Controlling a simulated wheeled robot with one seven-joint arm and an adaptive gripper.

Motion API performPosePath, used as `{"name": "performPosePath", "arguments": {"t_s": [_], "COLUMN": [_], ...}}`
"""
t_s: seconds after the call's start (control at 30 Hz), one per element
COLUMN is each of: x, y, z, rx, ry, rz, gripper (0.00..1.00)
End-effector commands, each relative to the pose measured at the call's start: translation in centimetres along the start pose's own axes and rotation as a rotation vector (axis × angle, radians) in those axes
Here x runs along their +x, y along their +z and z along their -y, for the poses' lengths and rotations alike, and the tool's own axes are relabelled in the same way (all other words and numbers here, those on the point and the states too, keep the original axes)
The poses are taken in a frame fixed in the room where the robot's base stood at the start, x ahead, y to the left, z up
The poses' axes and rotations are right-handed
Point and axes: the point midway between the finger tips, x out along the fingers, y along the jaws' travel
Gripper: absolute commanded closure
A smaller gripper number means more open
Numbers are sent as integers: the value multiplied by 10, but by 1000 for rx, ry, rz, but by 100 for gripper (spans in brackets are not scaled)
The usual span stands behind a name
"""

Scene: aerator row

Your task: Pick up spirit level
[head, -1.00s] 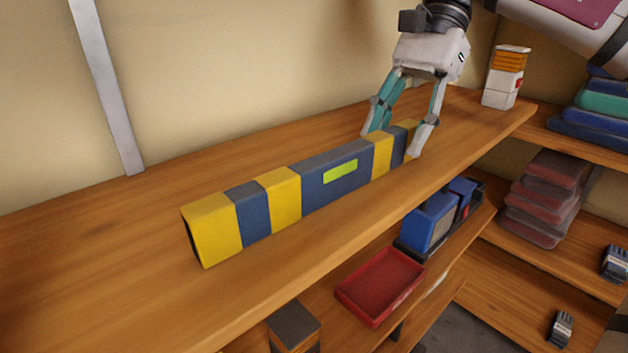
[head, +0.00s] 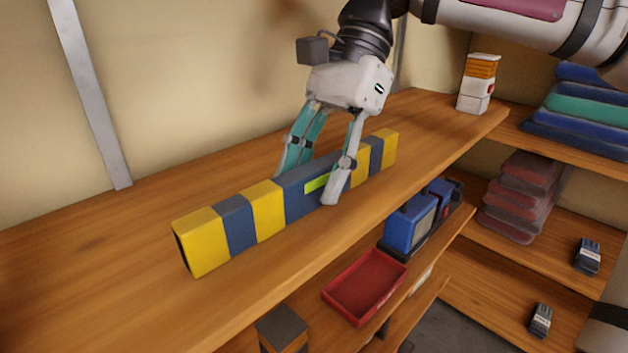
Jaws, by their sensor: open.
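The spirit level (head: 262,207) is a long bar with yellow and blue-grey bands and a lime-green window near its middle. It lies along the top wooden shelf (head: 90,262), running from front left to back right. My gripper (head: 306,188) is open and points down over the level near its middle. One finger is on the wall side, its tip hidden behind the level. The other finger is on the near side and covers part of the green window. I cannot tell whether either finger touches the level.
A white and orange box (head: 477,83) stands at the shelf's far end. Lower shelves hold a red tray (head: 366,287), a blue device (head: 409,224) and stacked reddish packs (head: 522,197). Folded cloths (head: 585,112) lie at right. The shelf's left part is clear.

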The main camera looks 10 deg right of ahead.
Motion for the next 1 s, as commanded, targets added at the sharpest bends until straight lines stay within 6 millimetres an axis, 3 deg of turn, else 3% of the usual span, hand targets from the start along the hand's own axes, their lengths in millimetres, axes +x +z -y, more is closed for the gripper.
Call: {"name": "performPosePath", "arguments": {"t_s": [0.3,0.5,1.0], "x": [6,6,0], "y": [-1,-1,3], "z": [0,0,0], "rx": [2,1,0], "ry": [0,0,0], "rz": [1,1,1], "gripper": [54,100,100]}}
